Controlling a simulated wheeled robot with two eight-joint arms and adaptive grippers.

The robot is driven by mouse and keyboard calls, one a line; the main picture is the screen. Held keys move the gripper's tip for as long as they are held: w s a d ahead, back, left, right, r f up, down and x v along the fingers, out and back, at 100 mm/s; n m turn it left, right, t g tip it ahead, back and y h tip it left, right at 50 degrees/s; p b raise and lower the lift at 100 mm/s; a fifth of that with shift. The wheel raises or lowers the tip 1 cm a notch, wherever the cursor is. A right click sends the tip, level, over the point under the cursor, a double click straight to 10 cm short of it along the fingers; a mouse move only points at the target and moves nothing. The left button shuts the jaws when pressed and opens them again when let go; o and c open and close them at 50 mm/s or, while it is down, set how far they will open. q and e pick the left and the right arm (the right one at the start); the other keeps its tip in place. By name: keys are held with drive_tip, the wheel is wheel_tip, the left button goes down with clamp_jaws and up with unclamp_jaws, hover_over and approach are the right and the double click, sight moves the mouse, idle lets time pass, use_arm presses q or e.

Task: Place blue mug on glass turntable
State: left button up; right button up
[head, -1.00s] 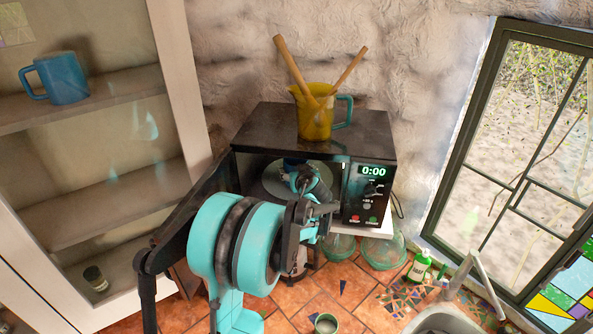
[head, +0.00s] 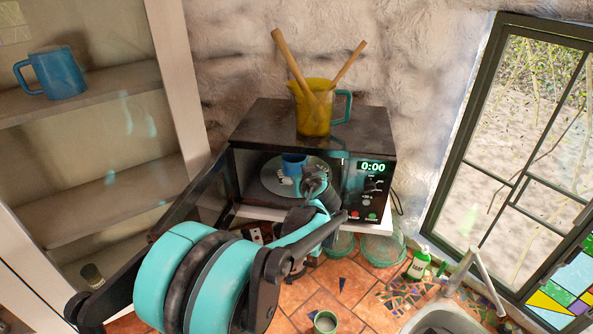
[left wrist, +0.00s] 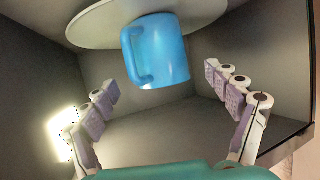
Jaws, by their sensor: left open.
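A blue mug (head: 293,162) stands on the glass turntable (head: 268,181) inside the open microwave. In the left wrist view the blue mug (left wrist: 160,50) touches the round pale turntable (left wrist: 88,28), with its handle toward the left. My left gripper (left wrist: 160,90) is open, its two fingers spread wide and clear of the mug on both sides. In the head view my left arm reaches into the microwave, and my left gripper (head: 286,180) is just in front of the mug, partly hidden by the wrist. My right gripper is not in view.
The microwave (head: 350,130) carries a yellow jug (head: 312,110) with wooden utensils on top. Its door stands open at left, close to my arm. Another blue mug (head: 55,74) sits on the cabinet shelf. A green bottle (head: 420,262) stands near the sink (head: 440,318).

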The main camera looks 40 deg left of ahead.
use_arm(q)
drive_tip(key=s+d+f+m+h, duration=0.2)
drive_tip(key=s+d+m+h, duration=0.1)
drive_tip(key=s+d, duration=0.4)
drive_tip(key=s+d+f+m+g+h, duration=0.1)
drive_tip(key=s+d+f+m+h, duration=0.2)
drive_tip(key=s+d, duration=0.5)
drive_tip(key=s+d+f+m+h, duration=0.3)
drive_tip(key=s+d, duration=0.4)
drive_tip(key=d, duration=0.7)
drive_tip(key=shift+s+d+f+m+g+h, duration=0.2)
drive_tip(key=shift+d+m+g+h, duration=0.15)
drive_tip(key=shift+m+h, duration=0.35)
wheel_tip(320, 180, down, 34)
drive_tip(key=b, duration=3.5)
drive_tip(key=shift+f, duration=0.25)
